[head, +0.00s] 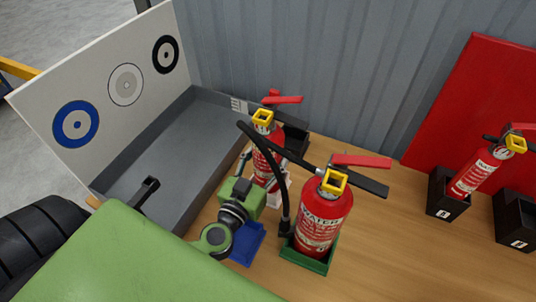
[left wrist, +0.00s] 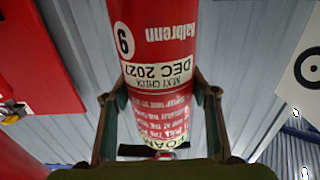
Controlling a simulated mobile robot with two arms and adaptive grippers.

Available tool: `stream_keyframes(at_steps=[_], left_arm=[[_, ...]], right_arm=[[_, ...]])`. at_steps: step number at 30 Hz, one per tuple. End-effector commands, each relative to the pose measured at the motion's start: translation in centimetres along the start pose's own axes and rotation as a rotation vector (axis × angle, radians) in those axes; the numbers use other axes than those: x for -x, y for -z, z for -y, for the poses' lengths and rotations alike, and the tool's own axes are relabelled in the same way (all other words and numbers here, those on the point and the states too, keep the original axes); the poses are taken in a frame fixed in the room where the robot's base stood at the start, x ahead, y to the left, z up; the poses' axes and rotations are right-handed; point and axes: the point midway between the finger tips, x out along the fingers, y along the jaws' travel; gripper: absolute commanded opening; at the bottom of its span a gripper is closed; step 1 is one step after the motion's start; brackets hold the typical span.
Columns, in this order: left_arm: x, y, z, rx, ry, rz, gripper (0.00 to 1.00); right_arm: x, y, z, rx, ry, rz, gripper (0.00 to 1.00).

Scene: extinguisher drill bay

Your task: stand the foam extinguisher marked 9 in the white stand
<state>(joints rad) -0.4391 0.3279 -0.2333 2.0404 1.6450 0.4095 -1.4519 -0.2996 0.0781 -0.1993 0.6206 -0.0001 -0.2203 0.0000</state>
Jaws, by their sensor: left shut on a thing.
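The red foam extinguisher marked 9 (left wrist: 160,40) fills the middle of the left wrist view, with "FOAM" and "9" readable. It is the rear extinguisher (head: 265,145) in the head view, roughly upright. My left gripper (head: 260,175) is shut around its body; its two fingers (left wrist: 160,112) show on either side in the left wrist view. The white stand (head: 283,189) shows partly at the extinguisher's lower end. The hose and the front extinguisher hide part of it, so I cannot tell whether the base is inside. My right gripper is not in view.
A water extinguisher (head: 320,220) stands close in front in a green stand (head: 305,262). An empty-looking blue stand (head: 246,246) is beside it. A grey tray (head: 155,160) with a target board (head: 110,85) lies left. Another extinguisher (head: 478,172) leans in a black holder (head: 447,198) at right.

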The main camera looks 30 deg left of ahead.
Motion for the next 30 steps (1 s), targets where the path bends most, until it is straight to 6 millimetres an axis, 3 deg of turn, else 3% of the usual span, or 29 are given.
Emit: stream_keyframes(at_steps=[2,3,5,15,20,30], left_arm=[[0.0,-0.1,0.0,0.000,-0.001,0.001,0.11],[0.2,-1.0,-0.1,0.000,-0.002,0.017,0.56],[0.2,-1.1,-0.1,0.001,-0.003,0.019,0.71],[0.3,-1.1,-0.1,0.003,-0.004,0.021,0.71],[0.2,0.2,-0.1,0.004,-0.003,0.019,0.71],[7.0,0.1,-0.1,0.001,-0.002,0.018,0.71]], right_arm=[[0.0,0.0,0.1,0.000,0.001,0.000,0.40],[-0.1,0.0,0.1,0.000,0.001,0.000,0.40],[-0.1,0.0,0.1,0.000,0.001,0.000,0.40],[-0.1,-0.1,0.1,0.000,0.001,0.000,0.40],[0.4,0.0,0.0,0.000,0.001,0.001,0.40],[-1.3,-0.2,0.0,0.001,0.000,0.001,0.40]])
